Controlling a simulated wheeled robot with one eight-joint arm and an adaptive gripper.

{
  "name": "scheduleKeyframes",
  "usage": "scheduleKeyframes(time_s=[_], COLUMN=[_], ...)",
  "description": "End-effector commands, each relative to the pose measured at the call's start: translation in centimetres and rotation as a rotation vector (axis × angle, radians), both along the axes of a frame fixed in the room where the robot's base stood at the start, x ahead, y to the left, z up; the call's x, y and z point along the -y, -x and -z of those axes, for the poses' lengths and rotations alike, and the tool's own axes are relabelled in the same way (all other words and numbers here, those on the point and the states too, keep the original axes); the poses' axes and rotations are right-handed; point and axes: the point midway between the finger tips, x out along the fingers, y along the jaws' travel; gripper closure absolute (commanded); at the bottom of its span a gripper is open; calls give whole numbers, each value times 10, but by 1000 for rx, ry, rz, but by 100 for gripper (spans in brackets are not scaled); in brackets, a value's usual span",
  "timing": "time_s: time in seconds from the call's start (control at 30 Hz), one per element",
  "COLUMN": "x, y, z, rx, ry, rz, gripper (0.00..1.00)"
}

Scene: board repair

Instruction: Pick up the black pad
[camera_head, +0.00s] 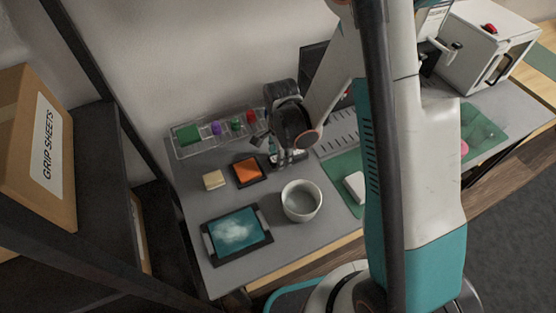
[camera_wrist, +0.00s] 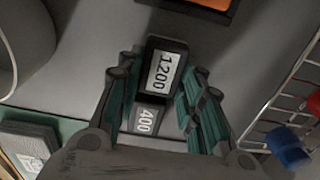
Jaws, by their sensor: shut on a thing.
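The black pad (camera_wrist: 165,68) carries a white label reading "1,200" and sits between the fingertips of my gripper (camera_wrist: 162,85) in the wrist view. My gripper is shut on it, with a teal-lined finger on each side. A grey pad labelled "400" (camera_wrist: 147,118) shows just behind it, between the fingers; whether the two touch I cannot tell. In the head view my gripper (camera_head: 289,159) is low over the grey mat, and the black pad cannot be made out clearly there.
A white bowl (camera_head: 301,201) stands close in front of my gripper. An orange pad (camera_head: 248,170) and a tan block (camera_head: 213,180) lie to the left. A white block (camera_head: 355,186) lies right.

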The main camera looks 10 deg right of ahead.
Motion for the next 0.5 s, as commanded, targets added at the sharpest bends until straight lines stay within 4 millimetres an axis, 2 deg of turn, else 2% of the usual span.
scheduleKeyframes(time_s=[0.27,0.5], x=[0,0], y=[0,0], z=[-2,-23], rx=[0,0], ry=[0,0], rz=[0,0], gripper=[84,84])
